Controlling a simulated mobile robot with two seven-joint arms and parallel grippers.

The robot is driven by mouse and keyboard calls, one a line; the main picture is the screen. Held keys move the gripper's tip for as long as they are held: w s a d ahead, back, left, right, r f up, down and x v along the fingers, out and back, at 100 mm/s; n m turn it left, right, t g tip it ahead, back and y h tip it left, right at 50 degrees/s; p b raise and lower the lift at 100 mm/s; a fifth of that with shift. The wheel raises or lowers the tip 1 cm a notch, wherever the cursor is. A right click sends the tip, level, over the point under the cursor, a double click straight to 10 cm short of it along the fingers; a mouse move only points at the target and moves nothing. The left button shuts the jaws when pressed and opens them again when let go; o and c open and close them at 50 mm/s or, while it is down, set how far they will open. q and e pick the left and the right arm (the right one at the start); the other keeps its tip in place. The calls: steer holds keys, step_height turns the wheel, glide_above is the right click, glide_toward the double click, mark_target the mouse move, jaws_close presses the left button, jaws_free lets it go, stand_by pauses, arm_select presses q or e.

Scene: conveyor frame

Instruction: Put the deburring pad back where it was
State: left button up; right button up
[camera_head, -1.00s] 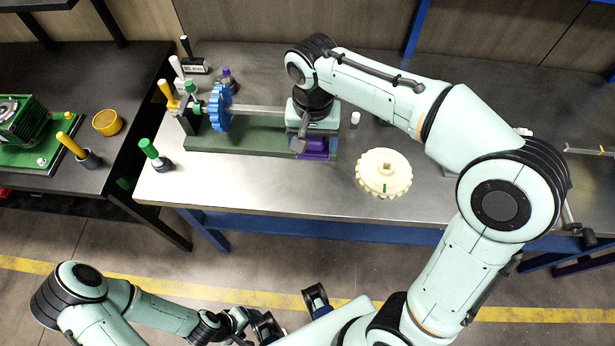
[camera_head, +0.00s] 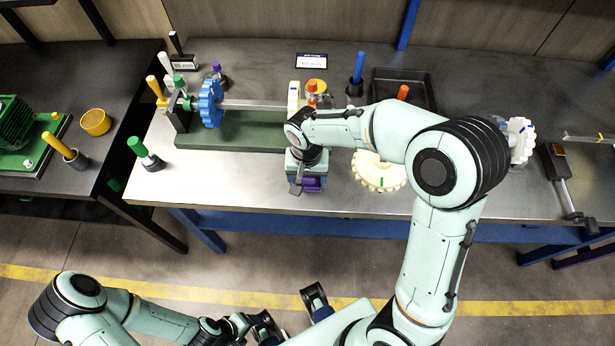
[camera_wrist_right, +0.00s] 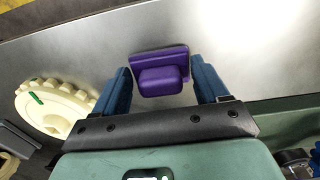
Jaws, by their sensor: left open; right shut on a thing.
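The deburring pad looks to be the purple block (camera_wrist_right: 162,75), with a wide flat part and a smaller raised block. My right gripper (camera_wrist_right: 165,88) is shut on it, with the blue fingers on either side. In the head view the purple pad (camera_head: 312,184) shows just under my right gripper (camera_head: 307,176), over the bench's front part, in front of the green fixture base. I cannot tell whether the pad touches the bench. My left gripper (camera_head: 291,314) is open and empty, low in front of the bench, over the floor.
A blue gear (camera_head: 210,103) sits on a shaft above the green base (camera_head: 235,132). A cream gear (camera_head: 380,175) lies close right of my right gripper. A black tray (camera_head: 410,80), a blue-handled tool (camera_head: 358,70) and a label stand (camera_head: 312,62) are behind.

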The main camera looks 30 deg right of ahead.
steer(key=shift+f, duration=0.15)
steer(key=o, duration=1)
step_height(320, 180, up, 12)
steer(key=shift+a+r+p, duration=0.1)
steer(key=shift+r+p, duration=0.05)
steer(key=shift+p, duration=0.7)
